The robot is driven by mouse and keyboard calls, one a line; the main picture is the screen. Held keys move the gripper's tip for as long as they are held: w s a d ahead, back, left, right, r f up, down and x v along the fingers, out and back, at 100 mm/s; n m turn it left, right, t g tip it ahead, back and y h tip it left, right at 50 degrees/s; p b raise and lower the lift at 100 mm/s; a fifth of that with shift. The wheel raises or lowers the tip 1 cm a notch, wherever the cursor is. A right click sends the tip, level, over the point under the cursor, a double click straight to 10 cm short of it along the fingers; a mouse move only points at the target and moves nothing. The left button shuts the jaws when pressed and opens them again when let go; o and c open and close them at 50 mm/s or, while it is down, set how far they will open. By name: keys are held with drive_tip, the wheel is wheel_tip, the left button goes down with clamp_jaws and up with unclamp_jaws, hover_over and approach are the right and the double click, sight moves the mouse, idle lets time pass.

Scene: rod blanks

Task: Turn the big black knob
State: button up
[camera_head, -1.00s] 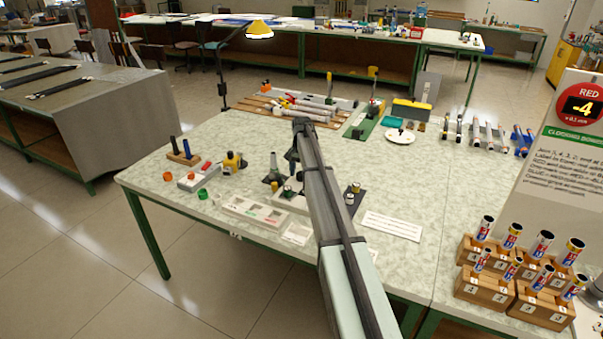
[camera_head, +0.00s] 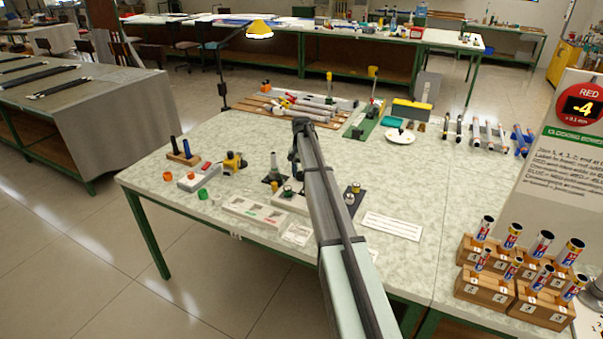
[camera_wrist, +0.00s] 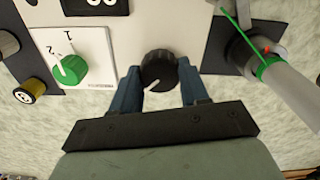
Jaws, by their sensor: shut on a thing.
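In the wrist view the big black knob (camera_wrist: 159,71) has a ribbed edge and a pale pointer line aimed down and to the left. It sits at the lower edge of a whitish panel (camera_wrist: 150,25). My gripper (camera_wrist: 160,84) is shut on the knob, with one blue finger on its left side and one on its right. In the head view my arm covers the knob and the gripper tips.
A green knob (camera_wrist: 70,70) on a white plate marked 1 and 2 is left of my gripper. A grey cylinder with a green ring (camera_wrist: 275,75) is close on the right. Wooden blocks holding tubes (camera_head: 487,287) stand at the table's right.

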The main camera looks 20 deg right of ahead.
sight(301, 173)
drive_tip(key=shift+n, duration=1.1)
drive_tip(key=o, duration=1.1)
drive_tip(key=shift+c, duration=0.2)
wheel_tip(301, 173, up, 14)
drive_tip(key=shift+f, duration=0.1)
